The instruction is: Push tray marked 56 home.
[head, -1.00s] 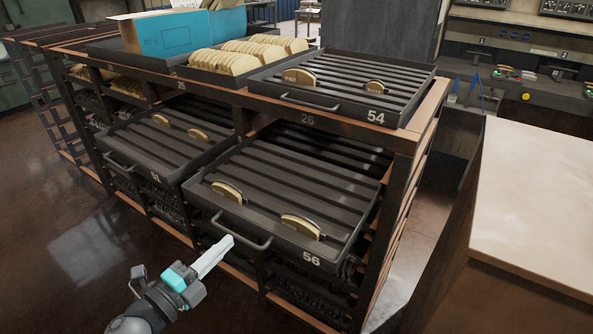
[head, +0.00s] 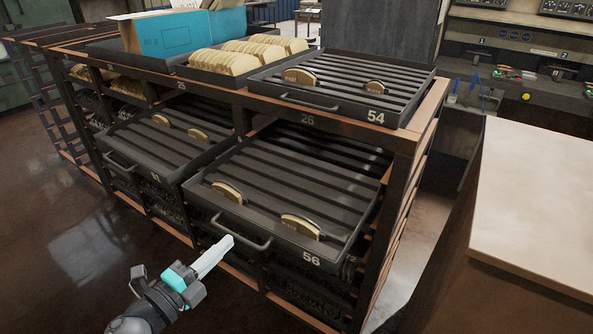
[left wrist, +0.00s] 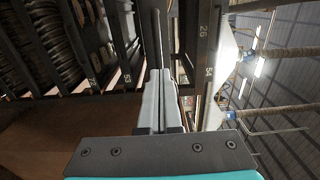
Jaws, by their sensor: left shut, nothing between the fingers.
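The tray marked 56 (head: 270,228) is a dark ribbed tray sticking out of the front of the rack, with a bar handle on its front. Two brake shoes lie in it, one at the left (head: 229,191) and one near the front right (head: 300,227). My left gripper (head: 229,240) is shut and empty. Its tip is at or just in front of the handle (head: 241,231) in the head view; I cannot tell whether it touches. In the left wrist view the shut fingers (left wrist: 160,100) point at the dark rack. My right gripper is not in view.
The tray marked 51 (head: 150,165) also sticks out, to the left. The tray marked 54 (head: 345,98) lies on top of the rack (head: 405,142). A pale-topped bench (head: 540,200) stands at the right. The floor at the left is clear.

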